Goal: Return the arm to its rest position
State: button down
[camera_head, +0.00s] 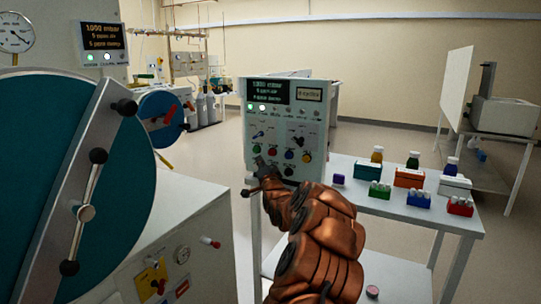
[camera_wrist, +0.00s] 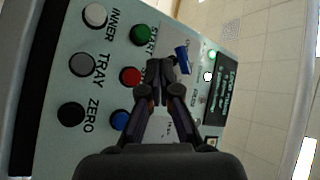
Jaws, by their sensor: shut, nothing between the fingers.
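My copper-coloured arm reaches up from the bottom of the head view, bent toward the grey control panel. My gripper (camera_head: 262,172) is at the panel's lower left in that view. In the wrist view my gripper (camera_wrist: 160,70) is shut and empty, its dark fingertips together in front of the control panel (camera_wrist: 185,82). They overlap the area beside the red button (camera_wrist: 130,76) and below a blue switch (camera_wrist: 182,60). I cannot tell whether the fingertips touch the panel.
The control panel (camera_head: 308,101) stands at the left end of a white table (camera_head: 420,217) with bottles and coloured racks. A glovebox with a large teal round door (camera_head: 40,170) and a metal bar fills the left. Open floor (camera_head: 410,140) lies behind the table.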

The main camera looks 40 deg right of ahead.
dwell(0.6)
jog(key=w+a+f+n+g+y, duration=0.2)
jog(key=a+n+y, duration=0.1)
jog(key=a, duration=0.7)
jog(key=w+a+f+n+g+y, duration=0.1)
jog(key=a+n+y, duration=0.15)
jog(key=a, duration=0.85)
jog(key=s+a+f+n+g+y, duration=0.25)
jog(key=s+a, duration=0.35)
jog(key=a, duration=0.3)
jog(key=s+a+f+n+g+y, duration=0.2)
jog(key=s+a+f+n+g, duration=0.15)
jog(key=s+a, duration=0.4)
jog(key=s+a+f+n+g, duration=0.2)
jog(key=s+a+g, duration=0.2)
jog(key=s, duration=0.8)
jog(key=s+a+f+n+g, duration=0.2)
jog(key=s+a+g, duration=0.2)
jog(key=s, duration=0.9)
jog(key=s+a+f+n+g, duration=0.1)
jog(key=s+a+n+g, duration=0.3)
jog(key=s, duration=0.8)
notch_tip(320, 180, up, 15)
jog(key=m+t+p, duration=0.1)
jog(key=m+p, duration=0.1)
jog(key=p, duration=1.2)
jog(key=shift+s+a, duration=0.45)
